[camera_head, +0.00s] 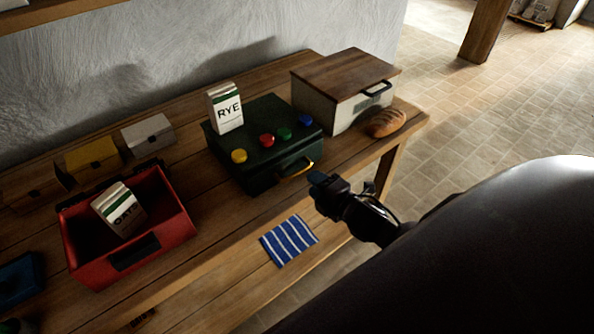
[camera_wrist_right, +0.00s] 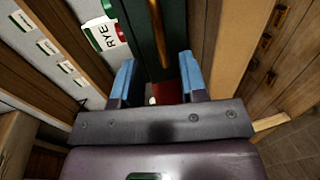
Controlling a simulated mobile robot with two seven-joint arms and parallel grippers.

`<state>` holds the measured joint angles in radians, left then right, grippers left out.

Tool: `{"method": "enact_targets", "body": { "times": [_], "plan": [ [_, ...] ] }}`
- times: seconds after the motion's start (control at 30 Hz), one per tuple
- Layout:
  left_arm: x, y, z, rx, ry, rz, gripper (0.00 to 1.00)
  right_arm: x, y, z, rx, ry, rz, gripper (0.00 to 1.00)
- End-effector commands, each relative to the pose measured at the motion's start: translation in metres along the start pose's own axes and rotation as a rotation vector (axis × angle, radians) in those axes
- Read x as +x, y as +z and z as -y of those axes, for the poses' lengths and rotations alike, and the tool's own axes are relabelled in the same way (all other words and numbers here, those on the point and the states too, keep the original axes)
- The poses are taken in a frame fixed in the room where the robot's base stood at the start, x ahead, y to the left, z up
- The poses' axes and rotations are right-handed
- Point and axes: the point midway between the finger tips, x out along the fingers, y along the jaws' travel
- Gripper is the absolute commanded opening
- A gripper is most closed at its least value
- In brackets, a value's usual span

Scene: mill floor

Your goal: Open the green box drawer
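The green box (camera_head: 262,140) stands on the wooden bench, with yellow, red, green and blue knobs on top and a carton marked RYE (camera_head: 226,108) at its back left. A yellow handle (camera_head: 296,170) is on its front. My right gripper (camera_head: 318,180) is just in front and to the right of that handle, apart from it. The right wrist view shows its blue fingers (camera_wrist_right: 160,82) spread, with nothing held. The box's dark green face (camera_wrist_right: 143,38) and brass-coloured handle (camera_wrist_right: 181,32) lie beyond the fingers. My left gripper is not in view.
A red bin (camera_head: 182,218) with a carton inside stands left of the green box. A wood-lidded white box (camera_head: 318,107) and a bread loaf (camera_head: 386,123) are to its right. A striped blue cloth (camera_head: 289,241) lies near the bench's front edge.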

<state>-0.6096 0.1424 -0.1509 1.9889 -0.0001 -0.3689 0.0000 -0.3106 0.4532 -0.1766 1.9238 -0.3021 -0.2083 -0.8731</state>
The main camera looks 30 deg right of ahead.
Motion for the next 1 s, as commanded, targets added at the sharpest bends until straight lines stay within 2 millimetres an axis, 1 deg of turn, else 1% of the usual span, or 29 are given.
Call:
{"method": "enact_targets", "body": {
  "times": [0.03, 0.2, 0.3, 0.43, 0.63, 0.9, 1.0],
  "plan": [
    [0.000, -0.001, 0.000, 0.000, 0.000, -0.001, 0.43, 0.009, 0.000, -0.001, 0.001, 0.001, 0.000, 0.39],
    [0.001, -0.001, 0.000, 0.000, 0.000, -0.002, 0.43, 0.037, 0.000, 0.000, -0.001, 0.000, 0.000, 0.39],
    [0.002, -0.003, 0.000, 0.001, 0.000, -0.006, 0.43, 0.051, 0.000, 0.000, 0.000, 0.000, 0.000, 0.39],
    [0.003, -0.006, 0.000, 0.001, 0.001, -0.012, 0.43, 0.065, 0.000, 0.000, 0.002, -0.001, 0.001, 0.39],
    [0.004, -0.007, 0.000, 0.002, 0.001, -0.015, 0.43, 0.073, 0.000, 0.001, 0.002, -0.002, 0.001, 0.39],
    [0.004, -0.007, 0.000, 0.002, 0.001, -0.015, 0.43, 0.074, 0.000, 0.001, 0.001, -0.002, 0.001, 0.39],
    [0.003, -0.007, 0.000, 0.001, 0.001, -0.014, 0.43, 0.074, 0.000, 0.001, 0.001, -0.002, 0.001, 0.24]
  ]
}}
